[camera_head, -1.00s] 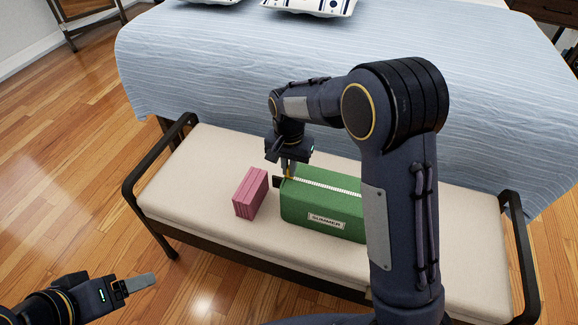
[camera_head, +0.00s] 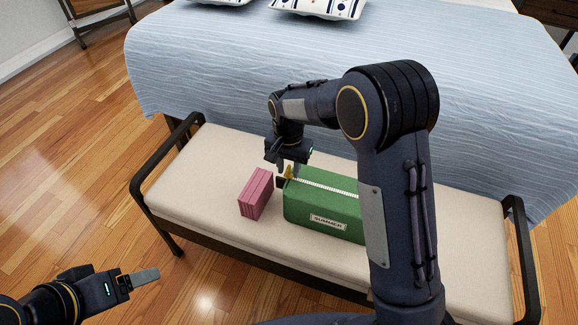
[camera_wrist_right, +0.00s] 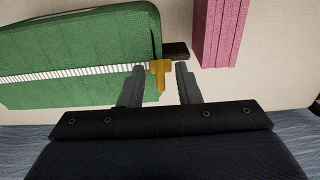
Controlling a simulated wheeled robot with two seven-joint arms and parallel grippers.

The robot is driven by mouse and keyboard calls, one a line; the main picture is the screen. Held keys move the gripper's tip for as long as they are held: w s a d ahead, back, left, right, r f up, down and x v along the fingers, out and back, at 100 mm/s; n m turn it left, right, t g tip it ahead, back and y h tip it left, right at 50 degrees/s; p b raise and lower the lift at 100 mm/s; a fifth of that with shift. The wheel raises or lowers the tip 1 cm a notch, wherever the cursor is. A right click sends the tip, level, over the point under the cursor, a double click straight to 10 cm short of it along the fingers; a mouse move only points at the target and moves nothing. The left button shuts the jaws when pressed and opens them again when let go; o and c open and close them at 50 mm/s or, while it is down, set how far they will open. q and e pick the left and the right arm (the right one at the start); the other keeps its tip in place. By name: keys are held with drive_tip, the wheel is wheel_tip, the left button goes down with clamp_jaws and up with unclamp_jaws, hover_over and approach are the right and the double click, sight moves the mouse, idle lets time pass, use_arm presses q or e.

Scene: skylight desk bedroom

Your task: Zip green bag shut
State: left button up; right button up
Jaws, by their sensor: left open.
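My left gripper (camera_head: 146,276) is open and empty, off the bench at lower left.
A pink block (camera_head: 256,194) stands on the cushion just left of the bag, close to my right gripper. The beige bench (camera_head: 190,165) has dark metal armrests. A bed with a blue striped cover (camera_head: 220,60) stands behind it. The cushion's left part is clear.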

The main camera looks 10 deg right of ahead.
sight(289, 167)
wheel_tip(289, 167, up, 8)
drive_tip(key=shift+f+p, duration=0.1)
drive_tip(key=shift+p, duration=0.95)
drive_tip(key=s+d+r+n+t+y, duration=0.1)
drive_tip(key=s+d+r+y, duration=0.1)
drive_tip(key=s+d+r, duration=0.35)
drive_tip(key=s+d+r+n+t+y, duration=0.1)
drive_tip(key=s+d+r+y, duration=0.15)
drive_tip(key=s, duration=0.55)
drive_tip(key=s+n+t, duration=0.3)
drive_tip(key=s+t, duration=0.1)
drive_tip(key=s, duration=1.1)
wheel_tip(289, 167, up, 19)
drive_tip(key=p, duration=1.9)
drive_tip(key=shift+a+f+h, duration=0.2)
drive_tip(key=shift+a+h, duration=0.05)
drive_tip(key=shift+h, duration=0.1)
